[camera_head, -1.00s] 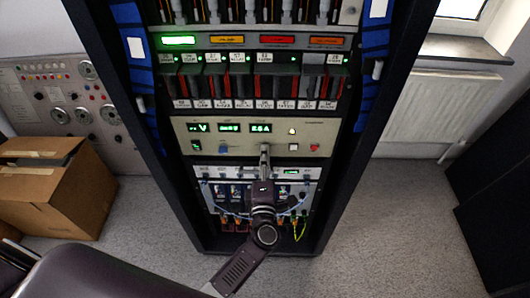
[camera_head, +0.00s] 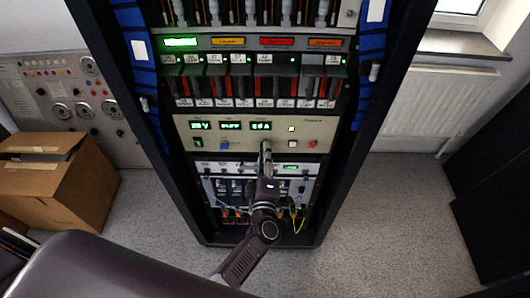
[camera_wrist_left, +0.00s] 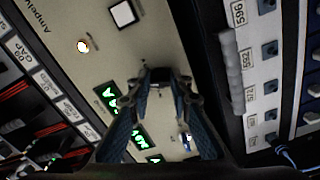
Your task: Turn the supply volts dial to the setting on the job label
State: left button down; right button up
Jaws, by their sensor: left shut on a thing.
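The beige supply panel (camera_head: 175,125) sits mid-rack, with three green displays. The left display (camera_head: 200,126), middle display (camera_head: 231,126) and right display (camera_head: 261,126) have characters too blurred to read surely. My left gripper (camera_head: 265,147) is shut at the panel's front, below the right display. In the left wrist view, its fingertips (camera_wrist_left: 158,76) close around a small dark part, apparently the dial. The dial is mostly hidden by the fingers, so its pointer and scale cannot be read. I cannot pick out the job label. My right gripper is not in view.
A breaker row (camera_head: 250,80) lies above the panel; cabled sockets (camera_head: 235,190) lie below. The panel also carries a blue control (camera_head: 224,145) and a red button (camera_head: 312,143). A cardboard box (camera_head: 85,185) stands left, a radiator (camera_head: 435,110) right. Floor right of the rack is clear.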

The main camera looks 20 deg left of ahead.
pick_arm(q)
jog(key=shift+f, duration=0.1)
jog(key=c, duration=1.8)
grip_release()
jog(key=shift+o, duration=0.2)
jog(key=v, duration=1.2)
jog(key=s+d+f+m+g+h, duration=0.15)
jog(key=s+f+m, duration=0.25)
jog(key=f, duration=0.5)
jog(key=s+d+f+m+g+h, duration=0.1)
jog(key=s+f+m+g+h, duration=0.3)
jog(key=f, duration=0.6)
jog(key=s+d+f+m+g+h, duration=0.15)
jog(key=s+f+m, duration=0.3)
jog(key=f, duration=0.45)
jog(key=s+a+f+m+g, duration=0.2)
jog(key=s+a+f+g, duration=0.1)
jog(key=s, duration=0.6)
jog(key=s+a+f+m+g+y, duration=0.1)
jog(key=s+a+f+m+g, duration=0.2)
jog(key=s+a+f, duration=0.3)
jog(key=s+a+f+m+g+y, duration=0.1)
jog(key=s+a+f, duration=0.4)
jog(key=s, duration=0.6)
jog(key=shift+s+f+m+g, duration=0.35)
jog(key=shift+f+m+g, duration=0.3)
jog(key=shift+f+g, duration=0.45)
